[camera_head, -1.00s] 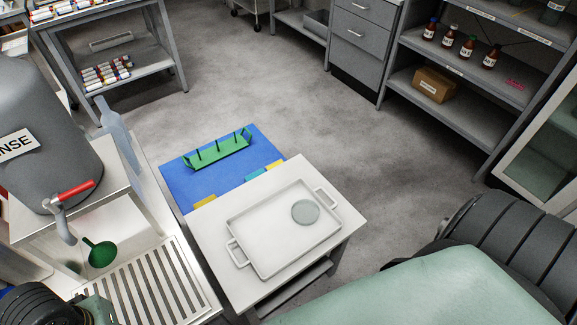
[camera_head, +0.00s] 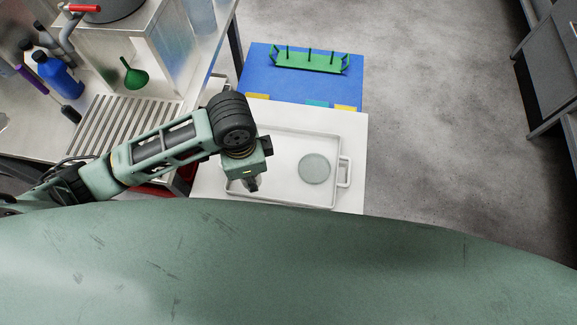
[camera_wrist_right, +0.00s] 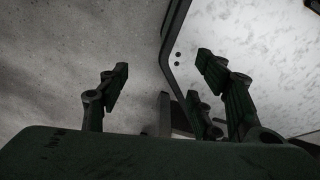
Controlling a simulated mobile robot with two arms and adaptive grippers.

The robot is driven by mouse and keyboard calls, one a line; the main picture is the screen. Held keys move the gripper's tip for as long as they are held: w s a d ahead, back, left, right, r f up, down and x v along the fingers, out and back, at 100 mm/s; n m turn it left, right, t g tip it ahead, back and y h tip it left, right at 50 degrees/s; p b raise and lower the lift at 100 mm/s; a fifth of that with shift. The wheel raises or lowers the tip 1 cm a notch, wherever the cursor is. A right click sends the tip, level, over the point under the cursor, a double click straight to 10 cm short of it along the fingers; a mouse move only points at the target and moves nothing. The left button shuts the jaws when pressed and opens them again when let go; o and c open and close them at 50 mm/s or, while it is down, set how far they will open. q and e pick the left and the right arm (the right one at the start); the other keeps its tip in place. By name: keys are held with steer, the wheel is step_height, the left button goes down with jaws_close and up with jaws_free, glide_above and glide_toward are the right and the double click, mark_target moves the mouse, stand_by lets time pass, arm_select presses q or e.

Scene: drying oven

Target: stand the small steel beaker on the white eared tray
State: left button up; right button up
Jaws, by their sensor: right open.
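The white eared tray (camera_head: 280,201) lies on a white tabletop, with its right ear clear and its left part behind my left arm. A round grey disc (camera_head: 314,168) lies in its right half. My left gripper (camera_head: 251,186) points down over the tray's left part. Something small and pale shows at its fingertips, too small to tell whether it is a beaker or whether the fingers are shut. I cannot make out the small steel beaker elsewhere. My right gripper (camera_wrist_right: 168,82) is open and empty in the right wrist view, fingers apart before floor and a pale panel.
A blue mat (camera_head: 262,78) with a green rack (camera_head: 310,61) lies beyond the tray. At left are a slatted drain board (camera_head: 110,125), a green funnel (camera_head: 133,75) and a blue bottle (camera_head: 58,75). Open floor (camera_head: 430,120) lies to the right.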

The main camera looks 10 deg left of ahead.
mark_target(259, 180)
arm_select(q)
steer(key=m, duration=0.1)
steer(key=d+f+m, duration=0.1)
steer(key=m, duration=0.1)
steer(key=f+m+b, duration=0.1)
steer(key=shift+d+f, duration=0.25)
steer(key=shift+d, duration=0.1)
steer(key=shift+w+f+m, duration=0.15)
steer(key=shift+m, duration=0.25)
steer(key=w+f, duration=0.2)
steer(key=w, duration=0.1)
steer(key=w+a+f, duration=0.1)
steer(key=w+f, duration=0.1)
steer(key=w, duration=0.2)
steer(key=w+a+f+b, duration=0.1)
steer(key=w+f, duration=0.1)
steer(key=w, duration=0.2)
steer(key=shift+f, duration=0.4)
step_height(259, 180, down, 4)
steer(key=shift+w+a+f, duration=0.1)
arm_select(e)
steer(key=f, duration=0.1)
steer(key=a+f, duration=0.1)
steer(key=shift+w+f, duration=0.1)
steer(key=shift+f, duration=0.25)
arm_select(q)
steer(key=o, duration=0.9)
arm_select(e)
steer(key=shift+a, duration=0.1)
